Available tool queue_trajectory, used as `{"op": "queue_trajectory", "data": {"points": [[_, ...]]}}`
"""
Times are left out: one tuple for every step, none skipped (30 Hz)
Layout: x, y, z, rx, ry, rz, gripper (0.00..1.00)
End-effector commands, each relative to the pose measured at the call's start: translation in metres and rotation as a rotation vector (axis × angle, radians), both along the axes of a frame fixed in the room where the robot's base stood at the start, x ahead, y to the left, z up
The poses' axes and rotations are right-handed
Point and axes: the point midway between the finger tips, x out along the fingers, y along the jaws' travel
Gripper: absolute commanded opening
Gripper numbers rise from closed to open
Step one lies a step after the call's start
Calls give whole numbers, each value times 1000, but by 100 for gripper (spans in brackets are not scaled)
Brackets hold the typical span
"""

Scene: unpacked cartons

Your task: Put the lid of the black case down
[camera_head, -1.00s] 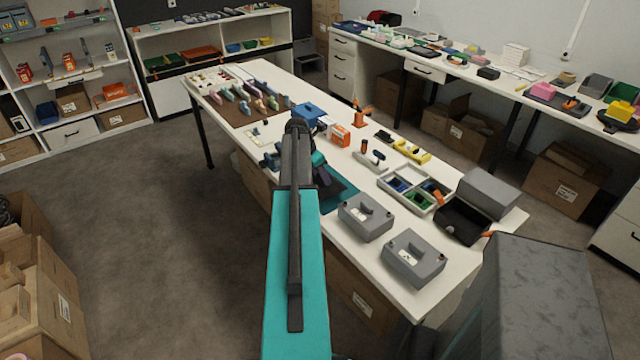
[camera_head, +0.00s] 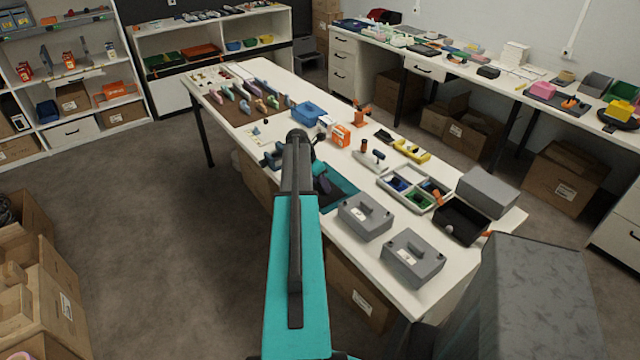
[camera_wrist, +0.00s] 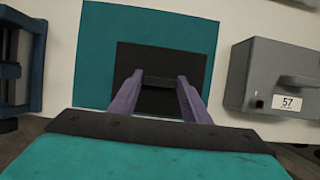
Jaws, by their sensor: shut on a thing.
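The black case (camera_wrist: 160,54) lies on a teal mat (camera_wrist: 98,50) on the white table. In the wrist view it is straight ahead, a dark flat shape. My gripper (camera_wrist: 159,79) has its two purple fingers on either side of a dark bar at the case, which appears to be the lid's edge; the fingers are closed on it. How far the lid is raised cannot be told. In the head view my arm hides most of the case, and only part of the mat (camera_head: 345,187) shows to its right.
A grey box with a label reading 57 (camera_wrist: 285,78) stands right of the mat, and a blue frame-like object (camera_wrist: 20,65) stands left. In the head view, two grey boxes, a divided tray (camera_head: 412,190) and an open dark box (camera_head: 462,222) stand further right.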

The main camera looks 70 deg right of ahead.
Motion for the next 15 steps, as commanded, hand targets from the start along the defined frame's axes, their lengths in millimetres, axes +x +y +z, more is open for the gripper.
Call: {"op": "queue_trajectory", "data": {"points": [[0,0,-1,0,0,0,18],[0,0,-1,0,0,0,18],[0,0,-2,0,0,0,18],[0,0,-3,0,0,0,18],[0,0,-3,0,0,0,46],[0,0,-2,0,0,0,53],[0,0,-2,0,0,0,58],[0,0,-2,0,0,0,62],[0,0,-2,0,0,0,62],[0,0,-2,0,0,0,62],[0,0,-2,0,0,0,62],[0,0,-2,0,0,0,62],[0,0,-2,0,0,0,62],[0,0,-2,0,0,0,62],[0,0,-2,0,0,0,62]]}}
